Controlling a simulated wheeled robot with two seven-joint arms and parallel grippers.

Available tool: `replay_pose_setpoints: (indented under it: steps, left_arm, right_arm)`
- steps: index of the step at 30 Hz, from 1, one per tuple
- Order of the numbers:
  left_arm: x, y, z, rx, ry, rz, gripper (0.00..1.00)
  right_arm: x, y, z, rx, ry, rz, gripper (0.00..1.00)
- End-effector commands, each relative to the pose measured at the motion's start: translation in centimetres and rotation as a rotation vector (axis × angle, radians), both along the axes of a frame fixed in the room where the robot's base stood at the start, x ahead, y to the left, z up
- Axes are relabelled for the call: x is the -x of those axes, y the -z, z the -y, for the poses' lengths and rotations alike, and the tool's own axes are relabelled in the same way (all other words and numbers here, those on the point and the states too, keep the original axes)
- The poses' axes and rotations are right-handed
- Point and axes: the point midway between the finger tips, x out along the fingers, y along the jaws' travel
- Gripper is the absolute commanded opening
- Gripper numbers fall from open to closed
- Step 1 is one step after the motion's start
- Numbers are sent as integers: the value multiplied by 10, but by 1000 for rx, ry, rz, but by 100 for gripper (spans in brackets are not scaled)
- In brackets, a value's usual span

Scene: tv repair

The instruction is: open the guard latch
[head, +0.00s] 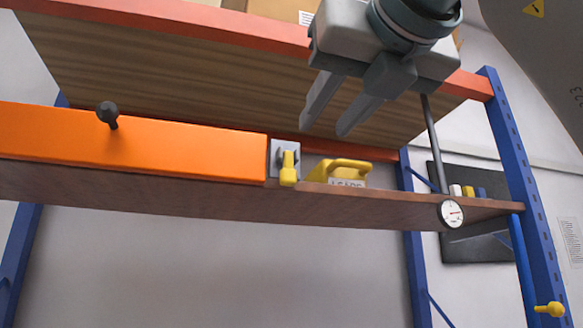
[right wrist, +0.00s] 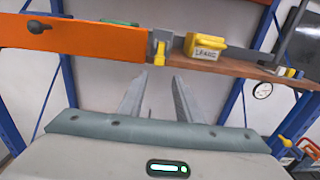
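The guard latch (head: 288,168) is a small yellow lever on a grey plate at the right end of the orange guard bar (head: 190,146); its yellow end hangs down. The latch also shows in the right wrist view (right wrist: 160,50), top centre. My right gripper (head: 322,132) comes down from the top of the head view, empty, its two fingers apart. In the right wrist view its fingers (right wrist: 159,77) point towards the latch from below it in the picture, and no contact shows. My left gripper is in neither view.
The bar has a dark knob (head: 107,113). A yellow labelled block (head: 340,171) sits right of the latch on the wooden shelf (head: 385,205). A round dial (head: 452,213) is at the shelf's right. A yellow handle (head: 549,309) is on the right blue post. A shelf (head: 190,70) lies above.

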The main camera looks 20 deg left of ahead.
Motion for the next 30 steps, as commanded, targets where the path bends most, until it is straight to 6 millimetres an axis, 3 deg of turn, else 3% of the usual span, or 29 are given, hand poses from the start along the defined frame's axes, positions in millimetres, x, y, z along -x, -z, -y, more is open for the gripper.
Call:
replay_pose_setpoints:
  steps: [8, 30]
  left_arm:
    - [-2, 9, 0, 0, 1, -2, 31]
    - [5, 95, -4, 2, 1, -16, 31]
  right_arm:
    - [-15, -1, -10, 0, -2, -2, 31]
    - [-110, -1, -75, 1, -2, -4, 31]
